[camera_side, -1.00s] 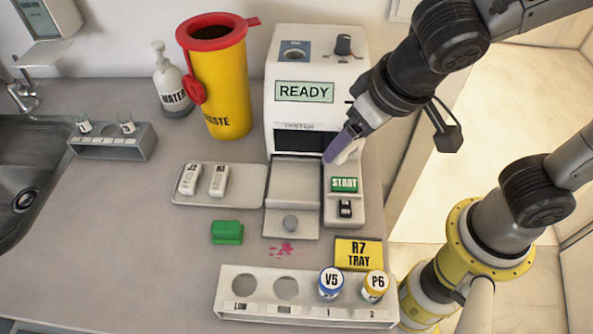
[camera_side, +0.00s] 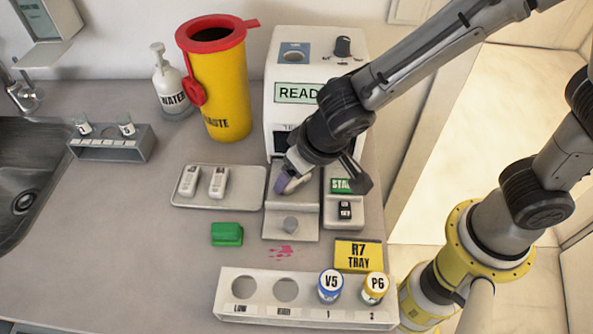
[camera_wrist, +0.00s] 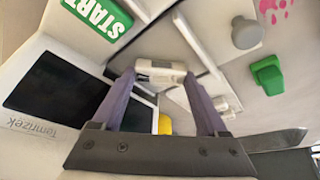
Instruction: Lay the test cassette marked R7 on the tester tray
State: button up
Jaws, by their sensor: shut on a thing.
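My gripper (camera_side: 283,182) is shut on a small white cassette (camera_side: 295,185), just above the back part of the tester tray (camera_side: 278,225). In the wrist view the cassette (camera_wrist: 160,71) lies across between the two fingertips of my gripper (camera_wrist: 160,78), over the pale tray (camera_wrist: 195,28). I cannot read its marking or tell whether it touches the tray. The tester (camera_side: 318,60) stands behind with a READY display, partly hidden by my arm. A yellow card (camera_side: 358,255) reads R7 TRAY.
Two more white cassettes (camera_side: 188,181) (camera_side: 218,182) lie on a shallow side tray (camera_side: 250,190). A green block (camera_side: 227,233), pink stain (camera_side: 281,252) and vial rack (camera_side: 260,307) are in front. A round knob (camera_side: 290,224) rises at the tray's front. The START button (camera_side: 341,186) is right.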

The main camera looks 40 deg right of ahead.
jog(key=o, duration=1.2)
jog(key=shift+f, duration=0.1)
jog(key=v, duration=1.2)
jog(key=shift+t, duration=0.5)
jog(key=s+d, duration=0.3)
jog(key=d, duration=0.4)
jog(key=s+d+r, duration=0.1)
jog(key=s+d, duration=0.2)
jog(key=d, duration=0.5)
jog(key=s+d+r, duration=0.1)
jog(key=s+d, duration=0.3)
jog(key=d, duration=0.3)
jog(key=shift+d+r, duration=0.1)
jog(key=shift+d, duration=0.1)
